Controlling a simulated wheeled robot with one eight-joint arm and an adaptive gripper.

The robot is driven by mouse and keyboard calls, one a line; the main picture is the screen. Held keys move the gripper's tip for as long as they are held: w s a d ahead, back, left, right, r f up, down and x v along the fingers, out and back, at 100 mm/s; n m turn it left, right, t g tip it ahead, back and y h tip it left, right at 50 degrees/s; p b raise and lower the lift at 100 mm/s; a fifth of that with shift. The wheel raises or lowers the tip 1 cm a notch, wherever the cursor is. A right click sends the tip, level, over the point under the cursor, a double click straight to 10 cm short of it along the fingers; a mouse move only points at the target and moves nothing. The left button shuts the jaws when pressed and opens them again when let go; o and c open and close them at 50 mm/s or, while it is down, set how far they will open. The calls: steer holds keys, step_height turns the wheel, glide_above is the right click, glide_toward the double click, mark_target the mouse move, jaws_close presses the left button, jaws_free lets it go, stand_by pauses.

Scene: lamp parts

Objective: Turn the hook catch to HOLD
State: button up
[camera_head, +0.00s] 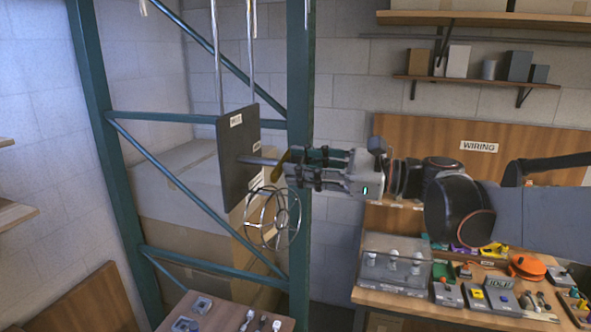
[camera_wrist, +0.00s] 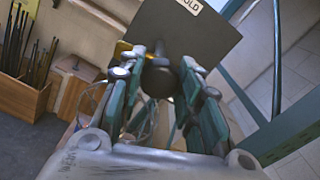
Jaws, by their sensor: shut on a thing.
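A dark upright plate (camera_head: 236,165) hangs from metal rods and carries small white labels. In the wrist view the plate (camera_wrist: 205,40) shows a label (camera_wrist: 188,5) reading HOLD at its top edge. A grey shaft (camera_head: 257,161) sticks out from the plate towards my gripper (camera_head: 288,168). I take the dark rounded end in the wrist view as the hook catch (camera_wrist: 160,76). My gripper (camera_wrist: 163,82) is shut on it, one finger on each side. A yellow piece (camera_head: 282,167) shows beside the fingertips. The fingers hide much of the catch, and its exact angle is unclear.
A round wire frame (camera_head: 272,218) hangs just below my fingers. A green steel post (camera_head: 299,90) stands close behind them. A workbench (camera_head: 450,310) with parts and a clear box is at lower right. A small table (camera_head: 235,312) is below. Cardboard boxes (camera_head: 170,190) stand behind.

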steer(key=n+b, duration=0.2)
steer(key=n, duration=0.2)
steer(key=shift+n, duration=0.3)
steer(key=n+b, duration=0.1)
steer(key=n, duration=0.2)
steer(key=shift+n, duration=0.3)
steer(key=n+b, duration=0.1)
steer(key=n, duration=0.3)
steer(key=shift+n+b, duration=0.5)
steer(key=shift+n, duration=1.3)
steer(key=shift+f, duration=0.1)
steer(key=o, duration=1.1)
